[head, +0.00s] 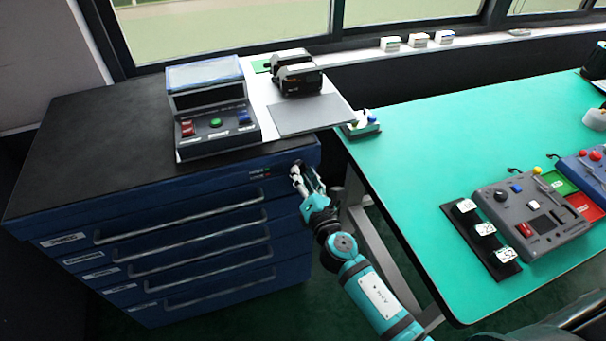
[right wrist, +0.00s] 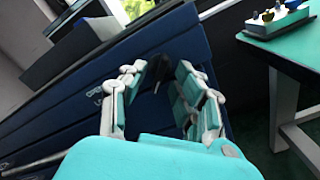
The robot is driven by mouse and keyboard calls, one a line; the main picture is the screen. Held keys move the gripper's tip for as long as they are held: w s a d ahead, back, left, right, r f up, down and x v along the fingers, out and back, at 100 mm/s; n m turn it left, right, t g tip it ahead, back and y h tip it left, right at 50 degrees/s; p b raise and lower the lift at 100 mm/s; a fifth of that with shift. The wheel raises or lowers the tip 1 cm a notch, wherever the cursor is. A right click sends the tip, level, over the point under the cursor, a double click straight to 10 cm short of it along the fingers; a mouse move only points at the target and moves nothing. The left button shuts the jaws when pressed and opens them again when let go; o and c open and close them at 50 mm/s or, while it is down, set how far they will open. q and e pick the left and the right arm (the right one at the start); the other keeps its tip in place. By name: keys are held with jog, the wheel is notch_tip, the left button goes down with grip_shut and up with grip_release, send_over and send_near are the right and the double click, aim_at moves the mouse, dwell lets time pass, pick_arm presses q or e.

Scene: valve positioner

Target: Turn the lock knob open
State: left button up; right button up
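The lock knob (right wrist: 159,68) is a small dark knob on the blue front of the drawer cabinet (head: 190,207), at the right end above the top drawer's handle. My right gripper (head: 305,178) is at that upper right corner, pointing at the cabinet front. In the right wrist view my right gripper (right wrist: 160,88) has its fingers apart, with the knob between and just beyond them. I cannot tell whether a finger touches it. In the head view the fingers mostly hide the knob. A small label with green and red marks (head: 260,174) is left of it. My left gripper is not in view.
A control box with red, green and blue buttons (head: 213,122) and a black device (head: 296,77) stand on the cabinet top. A green-topped table (head: 420,190) with a grey control panel (head: 530,215) is at the right. A narrow gap separates table and cabinet.

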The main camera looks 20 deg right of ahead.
jog(key=shift+w, duration=0.1)
jog(key=shift+c, duration=0.3)
grip_shut()
jog(key=shift+m, duration=0.3)
jog(key=m+b, duration=0.1)
jog(key=m, duration=0.6)
jog(key=shift+b, duration=0.4)
jog(key=m, duration=0.5)
jog(key=m+p, duration=0.1)
jog(key=m, duration=0.4)
jog(key=shift+f+m, duration=0.1)
jog(key=shift+m, duration=0.2)
